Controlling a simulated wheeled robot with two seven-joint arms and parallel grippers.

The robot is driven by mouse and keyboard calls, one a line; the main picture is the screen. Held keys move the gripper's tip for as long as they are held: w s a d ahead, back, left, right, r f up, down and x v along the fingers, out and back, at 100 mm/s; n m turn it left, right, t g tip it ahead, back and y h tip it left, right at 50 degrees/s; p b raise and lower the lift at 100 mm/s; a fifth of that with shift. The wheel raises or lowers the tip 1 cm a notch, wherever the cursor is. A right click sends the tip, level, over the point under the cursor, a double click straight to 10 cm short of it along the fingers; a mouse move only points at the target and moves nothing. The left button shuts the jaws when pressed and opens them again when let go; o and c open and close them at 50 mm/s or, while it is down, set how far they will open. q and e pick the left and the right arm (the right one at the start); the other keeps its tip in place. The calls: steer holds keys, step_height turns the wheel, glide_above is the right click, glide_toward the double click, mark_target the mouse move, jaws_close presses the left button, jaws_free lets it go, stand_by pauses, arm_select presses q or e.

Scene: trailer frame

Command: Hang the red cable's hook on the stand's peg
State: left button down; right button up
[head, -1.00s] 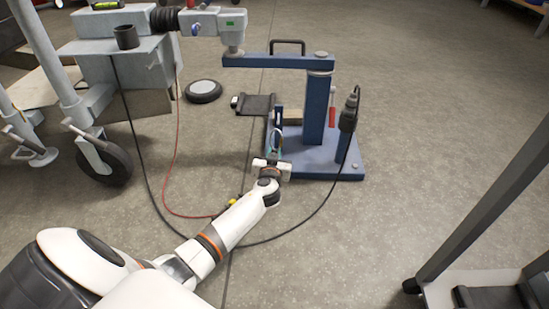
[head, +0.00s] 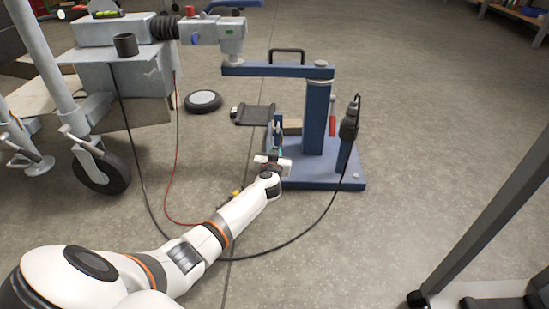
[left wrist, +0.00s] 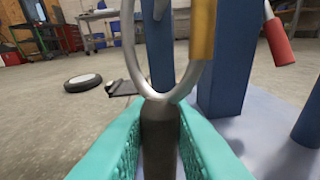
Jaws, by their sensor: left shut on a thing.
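My left gripper (head: 275,156) is shut on the dark shank (left wrist: 158,135) of a hook, between its teal fingers in the left wrist view. The hook (left wrist: 143,82) is a silver U with a brass-coloured part on its right side, and its opening is cut off at the top. Behind it stands a narrow blue post (left wrist: 160,62) of the blue stand (head: 313,125). A small grey piece at its top may be the peg; I cannot tell whether the hook touches it. The red cable (head: 171,170) hangs from the trailer and runs along the floor toward my left forearm.
The stand's tall column and top arm (head: 275,70) rise beside the gripper. A black cable (head: 300,237) loops across the floor to a dark plug (head: 350,120) on the stand. The trailer wheel (head: 100,170) is at left, a round disc (head: 203,101) behind.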

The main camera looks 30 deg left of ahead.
arm_select(q)
steer(key=shift+w+a, duration=0.35)
steer(key=shift+w, duration=0.15)
steer(key=shift+w+a+f+b, duration=0.2)
steer(key=shift+w+f+b, duration=0.3)
steer(key=shift+b, duration=0.45)
steer(key=shift+f, duration=0.1)
steer(key=c, duration=1.2)
jaws_free()
steer(key=shift+s, duration=0.1)
